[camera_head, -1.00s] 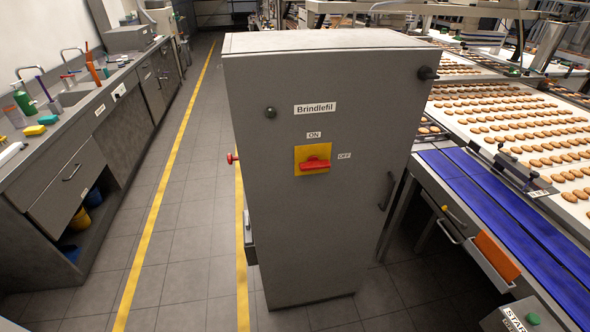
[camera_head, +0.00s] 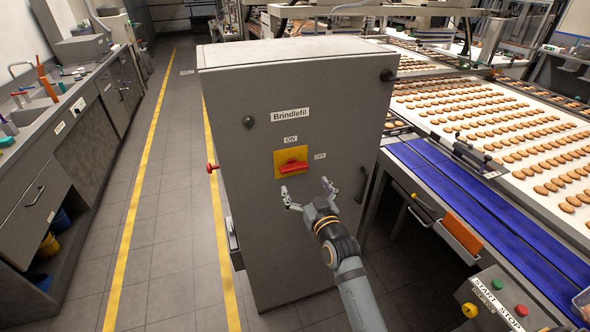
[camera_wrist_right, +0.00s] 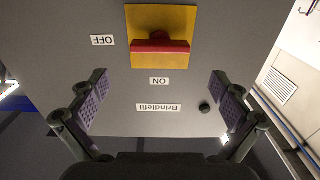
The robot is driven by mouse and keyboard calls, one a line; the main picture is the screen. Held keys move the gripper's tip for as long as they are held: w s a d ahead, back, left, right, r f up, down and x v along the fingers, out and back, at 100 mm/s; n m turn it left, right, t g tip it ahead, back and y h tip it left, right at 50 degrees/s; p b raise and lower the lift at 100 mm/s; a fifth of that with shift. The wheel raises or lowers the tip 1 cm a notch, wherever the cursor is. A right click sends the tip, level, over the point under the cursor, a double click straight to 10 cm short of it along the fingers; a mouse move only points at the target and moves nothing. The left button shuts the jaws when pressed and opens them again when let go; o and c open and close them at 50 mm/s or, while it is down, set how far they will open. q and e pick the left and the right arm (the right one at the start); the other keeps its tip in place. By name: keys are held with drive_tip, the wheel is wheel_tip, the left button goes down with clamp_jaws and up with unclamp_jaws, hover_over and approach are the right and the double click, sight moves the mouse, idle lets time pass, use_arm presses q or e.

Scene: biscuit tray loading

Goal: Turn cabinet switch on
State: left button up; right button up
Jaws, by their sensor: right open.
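The cabinet switch (camera_head: 293,167) is a red handle on a yellow plate (camera_head: 281,158) on the grey cabinet's front. The handle lies horizontal, in line with the OFF label (camera_head: 320,156) on its right; the ON label (camera_head: 291,140) is above it. My right gripper (camera_head: 306,188) is open and empty, just below the switch in the head view. In the right wrist view, which is upside down, the red handle (camera_wrist_right: 160,46) lies beyond the spread fingers (camera_wrist_right: 158,85), apart from them. My left gripper is not in view.
The grey cabinet (camera_head: 275,230) has a vertical door handle (camera_head: 363,185) on the right and a red knob (camera_head: 212,168) on its left side. A biscuit conveyor with a blue belt (camera_head: 470,205) stands to the right. A START/STOP box (camera_head: 490,300) is at lower right.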

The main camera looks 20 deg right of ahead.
sight(295, 170)
drive_tip(key=w+p, duration=0.1)
drive_tip(key=w, duration=0.5)
drive_tip(key=shift+w+a+p, duration=0.1)
drive_tip(key=shift+w+p, duration=0.2)
drive_tip(key=shift+w, duration=0.1)
drive_tip(key=c, duration=1)
